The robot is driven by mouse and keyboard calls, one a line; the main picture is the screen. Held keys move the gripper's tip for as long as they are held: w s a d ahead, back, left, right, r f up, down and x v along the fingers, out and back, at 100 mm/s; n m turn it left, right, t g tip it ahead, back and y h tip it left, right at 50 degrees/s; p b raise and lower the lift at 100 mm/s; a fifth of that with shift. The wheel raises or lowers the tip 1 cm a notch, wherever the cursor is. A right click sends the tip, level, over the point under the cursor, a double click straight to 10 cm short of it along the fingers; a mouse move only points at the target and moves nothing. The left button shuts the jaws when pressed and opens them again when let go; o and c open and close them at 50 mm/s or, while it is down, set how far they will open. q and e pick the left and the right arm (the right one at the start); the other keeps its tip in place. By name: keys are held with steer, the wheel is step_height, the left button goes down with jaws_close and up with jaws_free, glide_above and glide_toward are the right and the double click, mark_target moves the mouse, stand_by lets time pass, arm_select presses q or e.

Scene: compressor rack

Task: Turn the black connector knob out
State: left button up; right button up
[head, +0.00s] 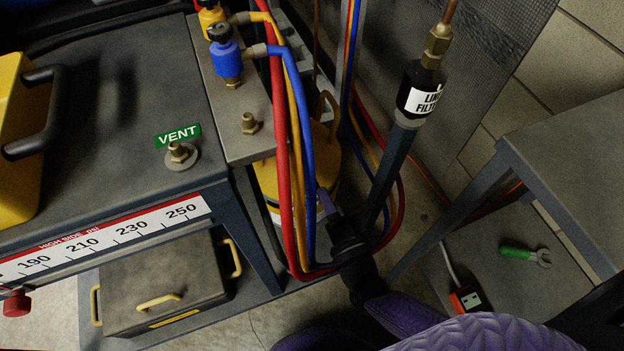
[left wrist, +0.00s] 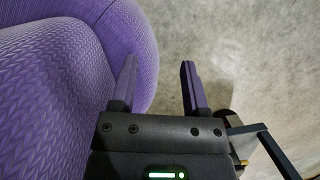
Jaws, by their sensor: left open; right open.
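A black knob (head: 219,32) tops a blue connector (head: 228,62) on the grey manifold plate, with a blue hose leaving its side. A second black knob (head: 208,3) tops a yellow connector (head: 211,18) behind it, cut by the top edge. I cannot tell which knob is meant. My right gripper (head: 328,207) is well below and right of both, beside the hanging hoses, apart from the knobs; only part of its purple fingers shows. My left gripper (left wrist: 158,76) is open and empty above bare floor in the left wrist view.
Red, yellow and blue hoses (head: 291,170) hang beside my right gripper. A black line filter (head: 421,92) stands on a post to the right. A brass VENT fitting (head: 178,154) sits on the grey bench top (head: 100,110). A yellow cylinder (head: 268,185) stands behind the hoses.

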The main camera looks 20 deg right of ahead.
mark_target(309, 160)
steer(key=w+b, duration=0.1)
steer(key=w, duration=0.3)
steer(key=w+b, duration=0.1)
steer(key=w, duration=0.3)
steer(key=shift+w+a+r, duration=0.15)
steer(key=shift+r, duration=0.05)
arm_select(q)
steer(key=s+f+g+b, duration=0.1)
steer(key=s+f+b, duration=0.3)
steer(key=f+b, duration=0.25)
arm_select(e)
steer(key=m, duration=1)
steer(key=m+b, duration=0.1)
steer(key=m, duration=0.8)
steer(key=shift+s+m, duration=0.2)
steer(key=shift+m, duration=0.2)
arm_select(q)
steer(key=w, duration=0.8)
steer(key=shift+w+f+t, duration=0.3)
arm_select(e)
steer(key=shift+r+m, duration=0.25)
steer(key=shift+m, duration=0.25)
arm_select(q)
steer(key=shift+d, duration=0.1)
arm_select(e)
jaws_close()
